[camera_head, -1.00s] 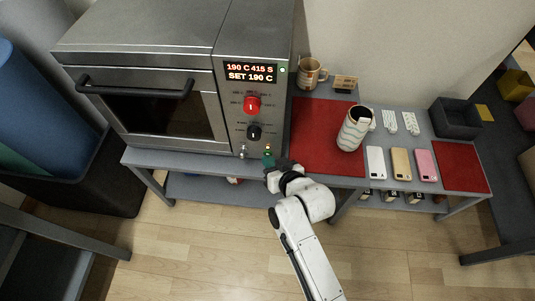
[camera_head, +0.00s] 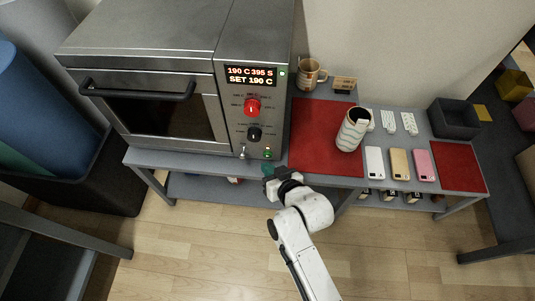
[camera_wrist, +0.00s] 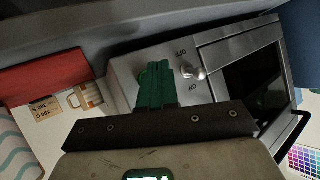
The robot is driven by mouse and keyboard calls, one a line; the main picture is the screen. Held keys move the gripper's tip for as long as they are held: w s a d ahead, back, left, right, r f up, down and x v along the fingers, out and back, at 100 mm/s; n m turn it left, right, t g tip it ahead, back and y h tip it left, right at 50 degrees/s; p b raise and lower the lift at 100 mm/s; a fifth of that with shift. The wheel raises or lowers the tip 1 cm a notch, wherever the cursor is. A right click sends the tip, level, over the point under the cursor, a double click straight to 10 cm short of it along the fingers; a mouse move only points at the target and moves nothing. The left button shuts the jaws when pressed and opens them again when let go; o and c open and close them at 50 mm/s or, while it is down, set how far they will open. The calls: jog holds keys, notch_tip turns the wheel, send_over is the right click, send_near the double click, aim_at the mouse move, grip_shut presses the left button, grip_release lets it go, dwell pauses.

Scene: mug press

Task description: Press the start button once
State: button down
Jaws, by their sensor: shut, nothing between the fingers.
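The press machine (camera_head: 160,75) is a grey metal oven-like box with a control panel on its right. Its lit display (camera_head: 250,75) reads "190 C 395 S" and "SET 190 C". The start button (camera_head: 267,153) seems to be the small green spot at the panel's lower right. My gripper (camera_head: 268,171) is shut and empty, with green fingers, just below and in front of that spot, apparently apart from it.
A metal toggle switch (camera_head: 242,152) sits left of the button, marked ON and OFF in the wrist view (camera_wrist: 193,72). Red knob (camera_head: 252,107) and black knob (camera_head: 254,134) are above.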

jog(key=shift+s+a+p, duration=0.1)
jog(key=shift+s+p, duration=0.95)
jog(key=shift+s, duration=1.25)
jog(key=s+d+m+g+h, duration=0.1)
jog(key=s+d+g+h, duration=0.2)
jog(key=d, duration=0.8)
jog(key=s+d+r+m+g+h, duration=0.2)
jog(key=s+d+r+g, duration=0.1)
jog(key=s+d, duration=0.65)
jog(key=s+d+r+m+g+h, duration=0.2)
jog(key=s+d+g, duration=0.1)
jog(key=s+d, duration=0.7)
notch_tip(320, 180, up, 18)
jog(key=s+p, duration=0.1)
jog(key=p, duration=1.7)
jog(key=shift+s+a+r, duration=0.25)
jog(key=shift+s+a, duration=0.05)
jog(key=shift+s, duration=0.05)
